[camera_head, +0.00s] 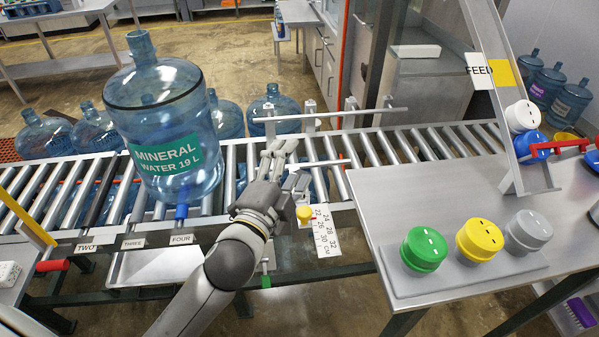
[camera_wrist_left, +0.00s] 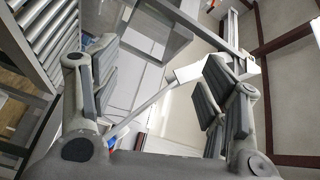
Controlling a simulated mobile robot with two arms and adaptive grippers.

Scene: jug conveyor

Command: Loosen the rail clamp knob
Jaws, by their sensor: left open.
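A small yellow knob (camera_head: 305,213) sits at the front edge of the conveyor beside a white centimetre scale (camera_head: 325,232); I take it as the rail clamp knob. My left gripper (camera_head: 286,163) is open over the conveyor's front edge, just above and left of the knob in the picture. Its fingers point up and away, and I see no contact with the knob. In the left wrist view the spread fingers (camera_wrist_left: 160,82) have nothing held between them, and I cannot make out the knob there. My right gripper is not in view.
A large blue jug (camera_head: 168,120) stands on the roller conveyor (camera_head: 440,143), left of my gripper. A guide rail (camera_head: 330,114) runs above the rollers behind it. The steel table (camera_head: 390,205) at right carries green, yellow and grey caps. More jugs stand behind the conveyor.

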